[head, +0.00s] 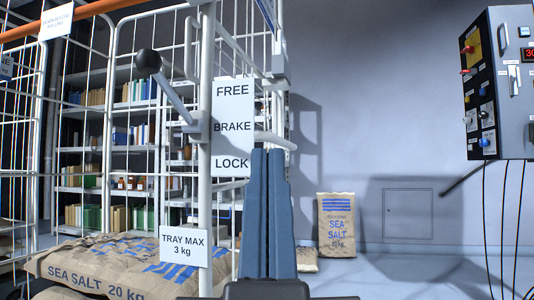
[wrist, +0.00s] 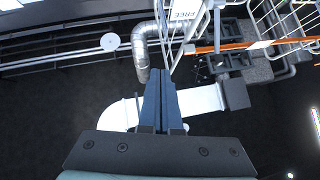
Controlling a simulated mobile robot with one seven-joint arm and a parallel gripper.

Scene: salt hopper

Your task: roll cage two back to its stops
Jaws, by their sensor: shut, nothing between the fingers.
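A white wire roll cage (head: 205,60) stands close in front on the left; I see no number on it, so I cannot tell if it is cage two. Its plate (head: 233,128) reads FREE, BRAKE, LOCK. A grey lever (head: 174,95) with a black knob (head: 149,62) slants up and left beside the plate; which word it marks is unclear. My gripper (head: 266,152) is shut and empty, upright in front of the plate's lower right. In the wrist view my gripper (wrist: 160,72) points at the ceiling, with the upside-down plate (wrist: 182,14) beyond. I cannot make out the stops.
Salt sacks (head: 110,268) lie low at the left, beside a TRAY MAX 3 kg sign (head: 185,246). An orange bar (head: 100,8) crosses the top left. Shelves (head: 120,140) stand behind. A control box (head: 497,85) hangs at right.

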